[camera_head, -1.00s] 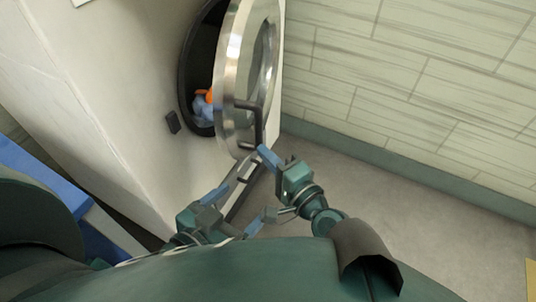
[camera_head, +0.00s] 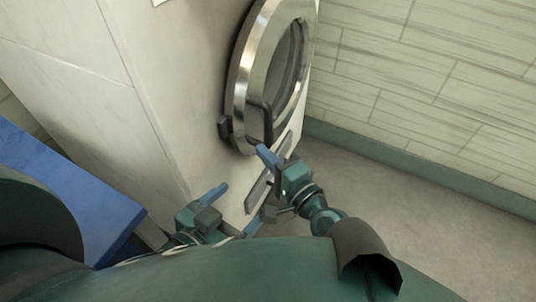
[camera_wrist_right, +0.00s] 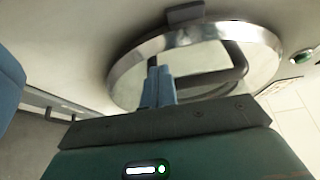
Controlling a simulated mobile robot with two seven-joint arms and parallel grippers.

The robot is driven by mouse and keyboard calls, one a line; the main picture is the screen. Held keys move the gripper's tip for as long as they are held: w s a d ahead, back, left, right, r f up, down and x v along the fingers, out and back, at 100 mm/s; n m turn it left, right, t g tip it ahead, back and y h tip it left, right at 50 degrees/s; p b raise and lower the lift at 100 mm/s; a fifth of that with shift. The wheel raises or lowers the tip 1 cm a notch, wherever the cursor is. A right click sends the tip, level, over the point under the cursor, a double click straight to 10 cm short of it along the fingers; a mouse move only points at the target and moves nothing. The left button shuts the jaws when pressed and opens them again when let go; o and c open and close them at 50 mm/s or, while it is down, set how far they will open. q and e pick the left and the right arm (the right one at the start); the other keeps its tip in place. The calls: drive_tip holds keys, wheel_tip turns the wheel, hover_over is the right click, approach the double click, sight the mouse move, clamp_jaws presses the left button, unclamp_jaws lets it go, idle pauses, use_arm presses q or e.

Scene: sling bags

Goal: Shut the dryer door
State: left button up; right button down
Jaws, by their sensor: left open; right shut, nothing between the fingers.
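The dryer door (camera_head: 241,81) is a round metal ring with a glass window and lies close against the white dryer's (camera_head: 175,75) front. Its edge is beside the dark latch block (camera_head: 224,128). I cannot tell whether any thin gap is left. My left gripper (camera_head: 234,208) is open and empty, lower down.
A blue-topped surface (camera_head: 65,190) stands at the left. A pale tiled wall (camera_head: 430,80) with a green-grey base strip (camera_head: 400,165) runs along the right. The grey floor (camera_head: 400,210) between dryer and wall is clear.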

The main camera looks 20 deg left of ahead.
drive_tip(key=shift+a, duration=0.15)
idle(0.5)
drive_tip(key=v, duration=1.3)
drive_tip(key=shift+b, duration=0.45)
